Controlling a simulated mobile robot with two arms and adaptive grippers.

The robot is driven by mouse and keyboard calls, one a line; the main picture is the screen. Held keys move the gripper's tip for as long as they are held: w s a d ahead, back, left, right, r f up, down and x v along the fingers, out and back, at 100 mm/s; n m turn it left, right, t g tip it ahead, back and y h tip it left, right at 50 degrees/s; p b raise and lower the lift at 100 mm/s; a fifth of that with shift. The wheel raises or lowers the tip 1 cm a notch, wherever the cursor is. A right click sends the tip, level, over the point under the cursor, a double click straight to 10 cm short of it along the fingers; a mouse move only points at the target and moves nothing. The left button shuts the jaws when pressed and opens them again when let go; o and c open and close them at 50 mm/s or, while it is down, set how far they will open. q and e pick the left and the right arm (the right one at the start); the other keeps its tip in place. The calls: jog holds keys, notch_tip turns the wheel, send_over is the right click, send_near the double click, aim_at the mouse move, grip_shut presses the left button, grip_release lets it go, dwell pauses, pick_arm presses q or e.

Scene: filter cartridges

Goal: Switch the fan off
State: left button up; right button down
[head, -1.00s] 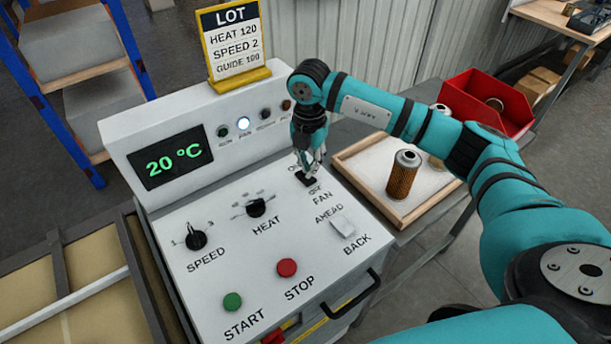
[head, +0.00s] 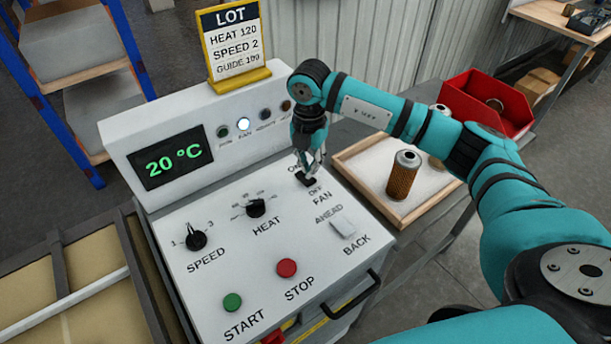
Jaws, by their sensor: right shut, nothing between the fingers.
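The fan switch (head: 306,181) is a small black control above the FAN label on the sloped white panel (head: 200,268), with ON and OFF marks beside it. My right gripper (head: 309,172) is shut, points down and is right at the switch, covering part of it. I cannot tell which way the switch is set. On the panel's upright face, the FAN lamp (head: 243,124) glows white. The display (head: 172,160) reads 20 °C. My left gripper is not in view.
On the panel are the SPEED knob (head: 196,240), HEAT knob (head: 256,207), green START button (head: 232,302), red STOP button (head: 287,267) and white AHEAD/BACK rocker (head: 343,229). At right are a wooden-rimmed tray (head: 405,222) with filter cartridges (head: 403,175) and a red bin (head: 484,103).

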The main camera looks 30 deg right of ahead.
jog(key=shift+f+b, duration=1.05)
jog(key=shift+f, duration=0.4)
dwell(0.5)
jog(key=shift+r+p, duration=2.4)
jog(key=shift+r, duration=1.15)
jog(key=shift+f, duration=0.1)
